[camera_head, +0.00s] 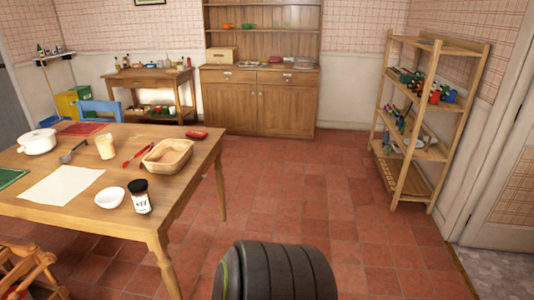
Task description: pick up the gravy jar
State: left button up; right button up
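A small jar with a black lid and a pale label (141,198) stands upright at the front right of the wooden table (190,185). Its label is too small to read, so I cannot confirm that it is the gravy jar. A cream-coloured jar or cup (106,147) stands further back on the same table. Neither of my grippers is in view. A dark ridged rounded part, which seems to be mine, shows at the bottom middle.
A white bowl (109,198), wooden basket (168,155), red tongs (138,155), white pot (38,141) and paper sheet (60,186) share the table. A wooden chair (28,270) is at lower left. A shelf (414,151) stands right. The tiled floor (310,190) between is clear.

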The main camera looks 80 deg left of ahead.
aim_at(139, 189)
jog(key=u, duration=3.75)
jog(key=i+l+u, duration=0.1)
jog(key=u, duration=0.25)
jog(key=i+l+u, duration=0.1)
jog(key=u, duration=0.25)
jog(key=l, duration=0.1)
